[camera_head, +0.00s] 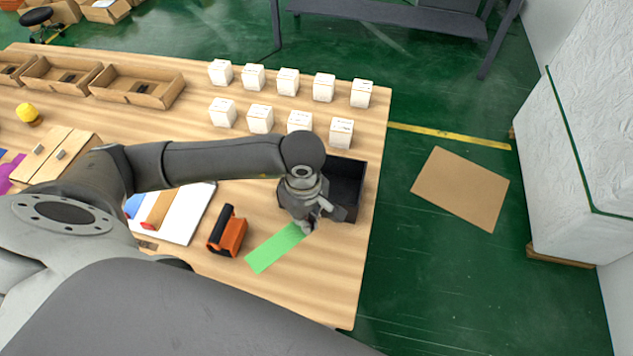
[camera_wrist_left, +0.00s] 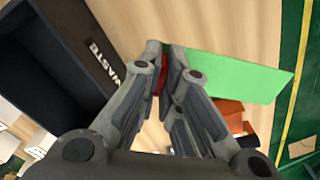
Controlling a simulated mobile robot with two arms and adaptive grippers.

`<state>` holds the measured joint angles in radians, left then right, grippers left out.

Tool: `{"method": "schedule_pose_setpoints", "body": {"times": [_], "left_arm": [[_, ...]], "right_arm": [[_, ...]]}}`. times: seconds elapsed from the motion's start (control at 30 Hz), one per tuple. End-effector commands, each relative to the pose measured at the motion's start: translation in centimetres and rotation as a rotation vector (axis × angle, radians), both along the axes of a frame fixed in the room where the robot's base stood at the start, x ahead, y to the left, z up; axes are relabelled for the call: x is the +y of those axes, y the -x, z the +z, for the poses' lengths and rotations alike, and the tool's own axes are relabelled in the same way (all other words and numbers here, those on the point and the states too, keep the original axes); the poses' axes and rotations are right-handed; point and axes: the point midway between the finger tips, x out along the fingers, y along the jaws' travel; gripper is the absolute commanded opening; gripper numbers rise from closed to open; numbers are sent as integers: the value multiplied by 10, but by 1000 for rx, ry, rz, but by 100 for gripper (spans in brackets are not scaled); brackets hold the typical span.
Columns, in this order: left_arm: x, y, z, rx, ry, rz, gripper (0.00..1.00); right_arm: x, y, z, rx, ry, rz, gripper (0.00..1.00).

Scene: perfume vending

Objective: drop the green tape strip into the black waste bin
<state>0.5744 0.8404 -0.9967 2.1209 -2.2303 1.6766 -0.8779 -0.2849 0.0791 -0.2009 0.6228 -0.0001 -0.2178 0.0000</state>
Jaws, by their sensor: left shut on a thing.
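The green tape strip (camera_head: 275,248) hangs from my left gripper (camera_head: 308,227) in the head view, held at its upper right end. In the left wrist view the strip (camera_wrist_left: 240,76) extends to the right from the fingertips of the left gripper (camera_wrist_left: 165,58), which are shut on its end. The black waste bin (camera_head: 346,180) stands on the table right behind the gripper, partly hidden by it. Its side with the word WASTE shows at the left in the wrist view (camera_wrist_left: 88,42). The strip is outside the bin. My right gripper is not in view.
An orange and black tape dispenser (camera_head: 228,236) stands left of the strip. Several white boxes (camera_head: 288,82) stand in two rows behind the bin. A white board (camera_head: 186,222) lies farther left. The table's right edge is close to the bin.

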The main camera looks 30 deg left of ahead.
Motion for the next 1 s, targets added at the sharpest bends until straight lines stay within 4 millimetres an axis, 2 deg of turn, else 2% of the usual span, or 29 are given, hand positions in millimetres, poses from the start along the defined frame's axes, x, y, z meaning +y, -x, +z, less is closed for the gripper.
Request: {"method": "schedule_pose_setpoints", "body": {"times": [0.1, 0.23, 0.37, 0.53, 0.63, 1.0], "left_arm": [[3, -8, 5, -6, 1, 272, 0], [5, -16, 10, -12, 2, 573, 0], [8, -23, 15, -18, 5, 873, 0], [12, -33, 21, -26, 8, 1267, 0], [14, -39, 25, -29, 10, 1499, 0], [22, -59, 40, -38, 20, 2354, 0]], "right_arm": [[-1, 24, 2, 34, 2, 0, 40], [-2, 36, 4, 52, 4, 0, 40], [-1, 31, 6, 45, 4, 0, 40], [0, 9, 11, 10, 0, 0, 40], [1, 2, 13, -1, -1, 0, 40], [-1, 16, 19, 21, 1, -1, 40]]}}
